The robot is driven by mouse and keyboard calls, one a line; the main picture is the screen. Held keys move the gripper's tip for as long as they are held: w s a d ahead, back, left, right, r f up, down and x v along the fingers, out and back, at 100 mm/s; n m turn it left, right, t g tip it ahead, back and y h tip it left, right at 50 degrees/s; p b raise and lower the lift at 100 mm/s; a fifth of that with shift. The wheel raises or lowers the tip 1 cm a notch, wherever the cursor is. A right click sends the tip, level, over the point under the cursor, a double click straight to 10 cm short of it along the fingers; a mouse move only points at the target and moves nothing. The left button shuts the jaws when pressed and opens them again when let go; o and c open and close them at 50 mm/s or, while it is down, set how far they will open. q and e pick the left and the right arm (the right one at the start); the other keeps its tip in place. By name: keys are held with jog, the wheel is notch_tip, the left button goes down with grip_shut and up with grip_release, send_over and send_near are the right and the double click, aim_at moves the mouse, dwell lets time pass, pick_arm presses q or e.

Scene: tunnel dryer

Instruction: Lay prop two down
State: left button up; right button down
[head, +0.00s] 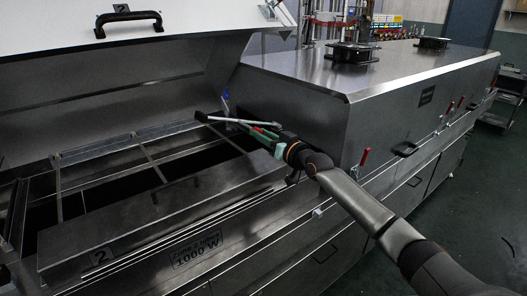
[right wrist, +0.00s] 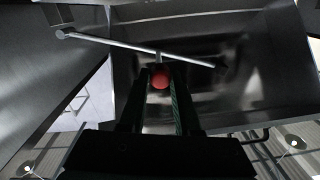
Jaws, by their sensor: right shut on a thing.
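Prop two (head: 230,120) is a thin silver rod with a dark end at the left. It lies at a slight tilt above the open dryer bay, below the raised lid. In the right wrist view the rod (right wrist: 110,44) runs across in front of the fingers. My right gripper (head: 262,133) is shut on it. A red knob (right wrist: 160,78) sits between the fingers in the right wrist view. The raised lid (head: 110,75), marked 2, has a black handle (head: 128,20). My left gripper is not in view.
The open bay has a metal frame (head: 110,145) with crossbars over dark gaps. A front panel (head: 150,205) marked 2 runs along it. A closed steel hood (head: 370,75) stands to the right, beside my right arm. Floor (head: 450,200) shows at the far right.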

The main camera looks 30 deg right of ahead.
jog(key=d+r+m, duration=0.6)
jog(key=r+m, duration=0.1)
jog(key=r, duration=0.1)
jog(key=shift+w, duration=0.25)
jog(key=shift+d+r, duration=0.1)
jog(key=shift+d, duration=0.05)
jog(key=c, duration=0.6)
grip_release()
jog(key=shift+s, duration=0.1)
jog(key=s+d+b, duration=0.1)
jog(key=s+b, duration=0.1)
jog(key=s, duration=1)
jog(key=shift+f, duration=0.3)
